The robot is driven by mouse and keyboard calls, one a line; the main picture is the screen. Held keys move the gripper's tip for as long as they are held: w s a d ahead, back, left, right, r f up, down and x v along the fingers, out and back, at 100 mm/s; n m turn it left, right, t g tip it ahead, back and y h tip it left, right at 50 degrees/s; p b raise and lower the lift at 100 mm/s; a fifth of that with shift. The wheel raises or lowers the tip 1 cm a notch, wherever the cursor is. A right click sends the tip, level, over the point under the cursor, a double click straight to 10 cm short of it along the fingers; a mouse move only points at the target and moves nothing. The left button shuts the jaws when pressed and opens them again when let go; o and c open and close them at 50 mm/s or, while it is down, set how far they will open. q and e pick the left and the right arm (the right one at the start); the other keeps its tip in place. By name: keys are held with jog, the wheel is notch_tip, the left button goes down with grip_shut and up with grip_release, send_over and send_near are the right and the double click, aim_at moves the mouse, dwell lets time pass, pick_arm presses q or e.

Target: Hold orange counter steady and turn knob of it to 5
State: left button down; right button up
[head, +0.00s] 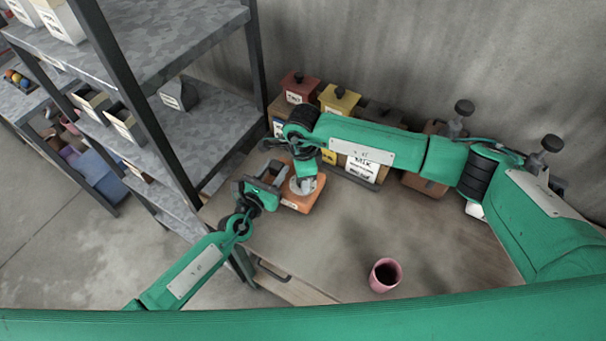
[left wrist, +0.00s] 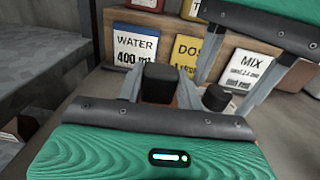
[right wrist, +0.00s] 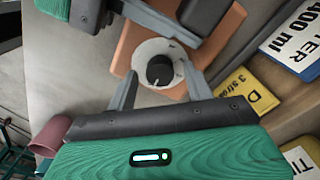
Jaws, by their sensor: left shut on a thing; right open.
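The orange counter (head: 305,205) sits on the table near the shelf. It also shows in the right wrist view (right wrist: 124,48), with a pale round dial (right wrist: 143,52) and a black knob (right wrist: 159,70) with a light mark; I cannot read its number. My left gripper (head: 277,187) is at the counter's left side, shut on a black block-like part (left wrist: 160,84) of it. My right gripper (right wrist: 158,76) is open above the dial, its fingers on either side of the knob and apart from it. In the head view my right gripper (head: 304,182) partly hides the dial.
A pink cup (head: 385,276) stands at the table's front. Labelled containers, including a red one (head: 299,88) and a yellow one (head: 338,101), stand along the back. A metal shelf (head: 205,140) rises at the left. The table's middle is clear.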

notch_tip(320, 180, up, 12)
dwell(0.4)
pick_arm(q)
jog(key=c, duration=0.8)
grip_release()
jog(key=shift+c, duration=0.2)
